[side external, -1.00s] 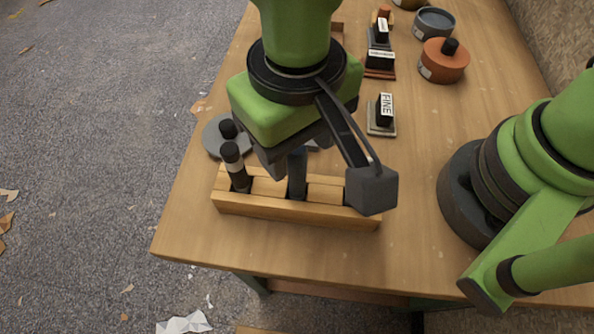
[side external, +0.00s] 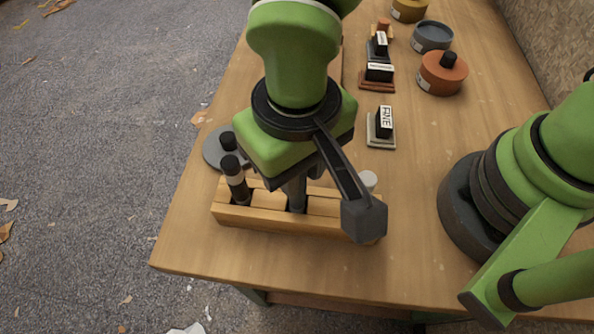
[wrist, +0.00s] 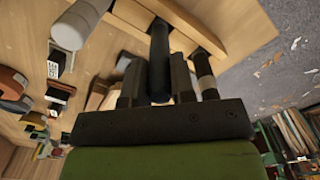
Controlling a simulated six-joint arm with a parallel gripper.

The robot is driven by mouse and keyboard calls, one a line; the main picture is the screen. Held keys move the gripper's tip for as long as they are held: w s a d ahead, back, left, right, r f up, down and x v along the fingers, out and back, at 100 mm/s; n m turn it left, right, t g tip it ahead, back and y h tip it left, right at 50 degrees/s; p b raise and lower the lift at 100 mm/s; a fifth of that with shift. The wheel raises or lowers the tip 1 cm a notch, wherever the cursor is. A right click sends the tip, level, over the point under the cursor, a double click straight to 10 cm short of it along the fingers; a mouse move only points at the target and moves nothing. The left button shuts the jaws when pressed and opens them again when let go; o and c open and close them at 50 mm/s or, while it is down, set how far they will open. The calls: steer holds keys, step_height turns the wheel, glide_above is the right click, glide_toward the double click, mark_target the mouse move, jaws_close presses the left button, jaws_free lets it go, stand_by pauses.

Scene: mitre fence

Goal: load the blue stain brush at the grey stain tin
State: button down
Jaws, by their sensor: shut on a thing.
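A dark blue-grey handle, which I take for the blue stain brush (side external: 296,193), stands upright in the middle slot of the wooden rack (side external: 262,222). My gripper (side external: 294,182) is shut on it from above. In the wrist view the brush handle (wrist: 159,58) runs between the two fingers (wrist: 156,85) and down into the rack. Its bristle end is hidden. An open grey-blue tin (side external: 432,36), which looks like the grey stain tin, stands far off at the back right, well away from my gripper.
A black handle with a pale band (side external: 235,180) stands in the rack's left slot, a white-topped one (side external: 368,180) at its right. A grey disc with a black knob (side external: 212,150) lies behind. Labelled blocks (side external: 381,128), an orange tin (side external: 443,73) and a yellow tin (side external: 409,9) stand farther back.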

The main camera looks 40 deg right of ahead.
steer(key=r, duration=0.9)
steer(key=shift+w, duration=0.2)
steer(key=w+d+h, duration=0.2)
steer(key=w+d, duration=1.6)
steer(key=d, duration=0.4)
steer(key=s+d+g+h, duration=0.1)
steer(key=s+d+h, duration=0.1)
steer(key=d, duration=2.3)
step_height(320, 180, down, 6)
steer(key=shift+a, duration=0.15)
steer(key=shift+s+f, duration=0.1)
steer(key=shift+f, duration=0.6)
